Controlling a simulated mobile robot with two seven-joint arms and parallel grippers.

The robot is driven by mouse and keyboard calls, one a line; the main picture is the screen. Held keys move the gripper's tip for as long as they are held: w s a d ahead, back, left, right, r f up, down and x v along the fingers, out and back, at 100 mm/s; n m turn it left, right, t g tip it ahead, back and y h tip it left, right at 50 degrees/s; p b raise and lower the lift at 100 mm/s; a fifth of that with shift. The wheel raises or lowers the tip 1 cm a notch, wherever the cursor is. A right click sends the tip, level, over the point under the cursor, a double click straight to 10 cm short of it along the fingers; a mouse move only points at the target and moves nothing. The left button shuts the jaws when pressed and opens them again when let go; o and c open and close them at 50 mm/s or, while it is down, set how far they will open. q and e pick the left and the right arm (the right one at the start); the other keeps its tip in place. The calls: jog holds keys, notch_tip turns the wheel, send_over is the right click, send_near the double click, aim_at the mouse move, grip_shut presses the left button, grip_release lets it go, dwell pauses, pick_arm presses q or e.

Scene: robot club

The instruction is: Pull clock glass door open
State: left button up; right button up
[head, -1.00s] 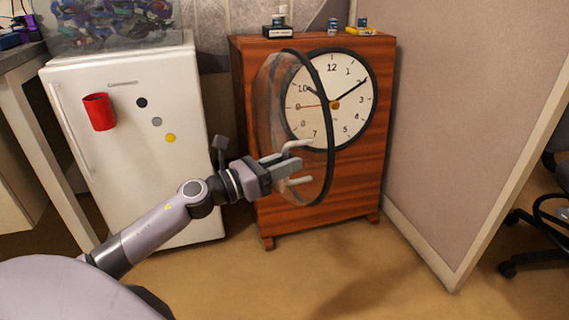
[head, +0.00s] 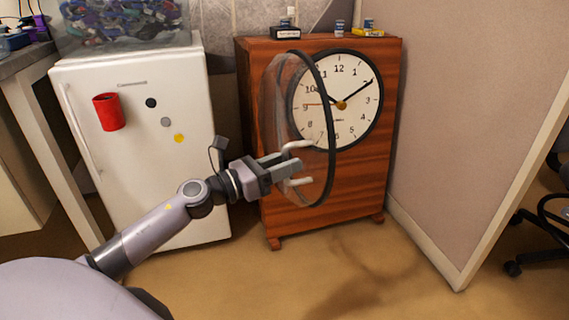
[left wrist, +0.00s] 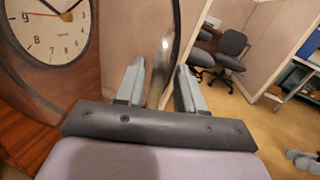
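The wooden clock cabinet (head: 345,185) stands against the wall, with its white clock face (head: 350,122) uncovered on the right side. The round glass door (head: 331,150) has a black rim and stands swung out from the face, seen steeply from the side. My left gripper (head: 292,165) is at the door's lower part, with its fingers apart. In the left wrist view, the door's edge (left wrist: 163,55) shows between the two spread fingers (left wrist: 158,85). Contact with the door cannot be made out. My right gripper is outside the head view; pale shapes at the wrist view's lower right may be part of it.
A white fridge (head: 145,200) with a red cup (head: 109,112) and round magnets stands left of the cabinet. A partition wall (head: 475,110) closes off the right side. The floor in front (head: 330,270) is clear.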

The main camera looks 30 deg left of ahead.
pick_arm(q)
jog(key=shift+a+r, duration=0.1)
jog(key=shift+a, duration=0.45)
jog(key=d+v, duration=0.1)
jog(key=v, duration=0.5)
jog(key=shift+s, duration=0.6)
jog(key=shift+a, duration=0.2)
